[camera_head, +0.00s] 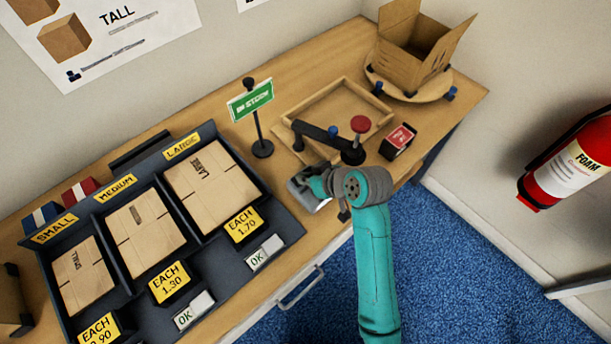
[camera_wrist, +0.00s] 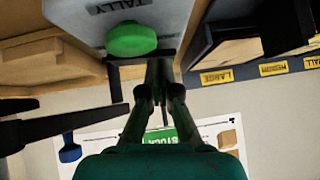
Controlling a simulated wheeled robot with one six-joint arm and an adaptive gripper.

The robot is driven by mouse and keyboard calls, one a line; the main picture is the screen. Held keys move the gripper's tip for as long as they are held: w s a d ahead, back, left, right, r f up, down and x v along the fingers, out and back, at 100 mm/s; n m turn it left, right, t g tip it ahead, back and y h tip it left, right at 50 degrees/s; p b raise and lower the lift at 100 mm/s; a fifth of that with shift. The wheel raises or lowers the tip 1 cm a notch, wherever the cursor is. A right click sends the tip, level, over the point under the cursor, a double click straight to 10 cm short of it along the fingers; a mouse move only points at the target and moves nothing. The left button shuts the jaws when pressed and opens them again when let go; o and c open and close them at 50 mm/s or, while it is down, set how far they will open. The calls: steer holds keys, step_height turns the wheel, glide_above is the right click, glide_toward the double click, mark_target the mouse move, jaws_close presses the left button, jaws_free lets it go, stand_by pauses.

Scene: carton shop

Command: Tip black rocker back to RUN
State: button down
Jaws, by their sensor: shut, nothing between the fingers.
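My gripper (camera_wrist: 158,66) is shut and empty, its fingers drawn together in the wrist view. Its tips are close to a grey box (camera_wrist: 172,22) marked TALLY with a green button (camera_wrist: 131,40); I cannot tell if they touch it. In the head view my wrist is over the front of the bench, and the fingertips are hard to make out. A small black block with a red labelled face (camera_head: 397,141) stands right of my wrist. It may carry the rocker, but its label is unreadable and I cannot tell the rocker's position.
A black arm (camera_head: 318,132) and a red knob (camera_head: 361,124) stand just behind my wrist. Behind are a wooden tray (camera_head: 345,88) and an open carton (camera_head: 412,45) on a round stand. A green sign (camera_head: 250,100) and a dark carton rack (camera_head: 285,228) are on the left.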

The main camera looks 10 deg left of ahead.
steer(key=shift+s+f, duration=0.1)
steer(key=shift+f, duration=0.1)
steer(key=shift+w+d+r, duration=0.3)
steer(key=shift+w+d, duration=0.15)
steer(key=shift+w, duration=0.2)
